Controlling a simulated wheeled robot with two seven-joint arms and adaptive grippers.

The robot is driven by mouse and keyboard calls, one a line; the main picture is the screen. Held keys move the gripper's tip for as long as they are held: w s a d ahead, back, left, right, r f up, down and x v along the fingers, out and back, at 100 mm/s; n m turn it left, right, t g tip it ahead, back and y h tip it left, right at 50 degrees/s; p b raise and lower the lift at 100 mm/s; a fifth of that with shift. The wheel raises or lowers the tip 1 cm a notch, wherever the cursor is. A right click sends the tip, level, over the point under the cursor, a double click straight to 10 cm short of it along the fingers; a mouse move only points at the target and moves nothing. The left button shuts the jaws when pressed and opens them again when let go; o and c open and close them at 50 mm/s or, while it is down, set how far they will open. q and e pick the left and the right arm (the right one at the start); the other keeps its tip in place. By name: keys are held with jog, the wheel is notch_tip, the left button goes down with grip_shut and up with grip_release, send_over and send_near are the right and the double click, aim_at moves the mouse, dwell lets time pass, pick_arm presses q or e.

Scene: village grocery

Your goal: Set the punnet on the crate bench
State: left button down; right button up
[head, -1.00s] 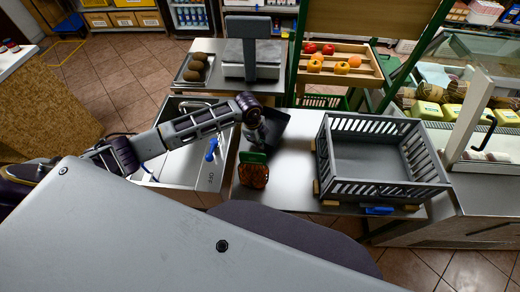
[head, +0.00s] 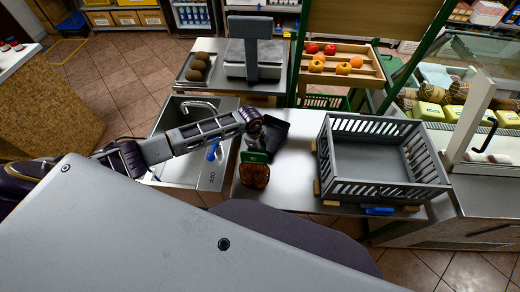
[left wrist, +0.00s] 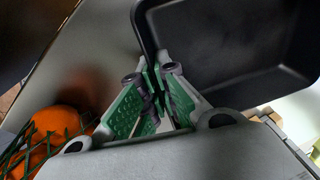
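The punnet, a black open tray (head: 279,132), is over the left part of the steel bench top (head: 292,175), left of the grey crate. It shows large in the left wrist view (left wrist: 225,45), with its inside empty. My left gripper (head: 254,130) is at the punnet's near left side. In the left wrist view my left gripper's green-padded fingers (left wrist: 155,88) are pinched together on the punnet's rim at a corner. I cannot tell whether the punnet touches the bench. My right gripper is not in view.
A slatted grey crate (head: 375,160) fills the bench's right part. A net bag of oranges (head: 254,172) stands close in front of the punnet and shows in the left wrist view (left wrist: 52,128). A sink (head: 190,150) lies left, a scale (head: 254,60) behind.

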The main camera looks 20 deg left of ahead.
pick_arm(q)
jog(key=shift+f, duration=0.15)
jog(key=c, duration=1.6)
grip_release()
jog(key=shift+c, duration=0.2)
notch_tip(320, 180, up, 12)
jog(key=s+a+b, duration=0.1)
jog(key=shift+s+a, duration=0.2)
jog(key=shift+s, duration=0.05)
